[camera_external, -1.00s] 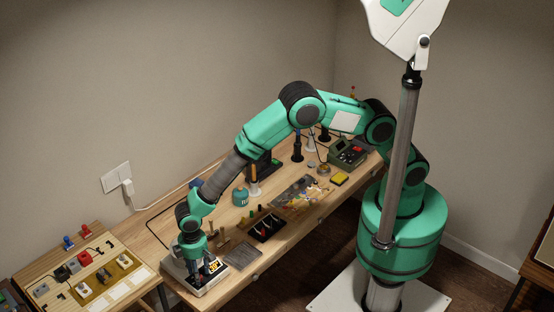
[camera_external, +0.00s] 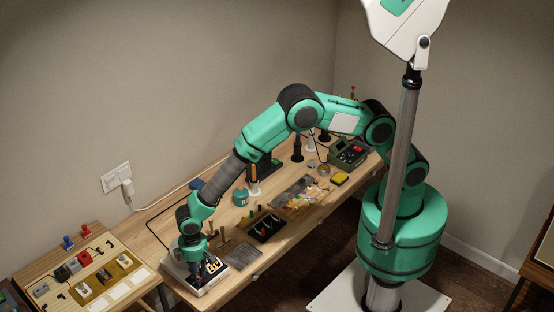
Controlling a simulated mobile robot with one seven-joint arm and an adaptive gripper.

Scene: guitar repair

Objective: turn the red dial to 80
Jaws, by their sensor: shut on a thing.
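A pale box-shaped unit (camera_external: 206,286) with a dark front panel and an orange display (camera_external: 214,267) stands at the near left end of the workbench. My gripper (camera_external: 197,277) points down onto this unit, just left of the display. Its dark fingers are shut on a small part there, taken to be the red dial. The fingers cover that part, so the dial, its pointer and its scale marks cannot be seen. The digits on the display are too small to read.
A grey ribbed plate (camera_external: 241,256) and a black tray (camera_external: 266,228) lie right of the unit. A teal jar (camera_external: 240,197) stands behind them. A green device with red parts (camera_external: 346,153) is at the far end. A side table (camera_external: 75,273) holds switches and small blocks.

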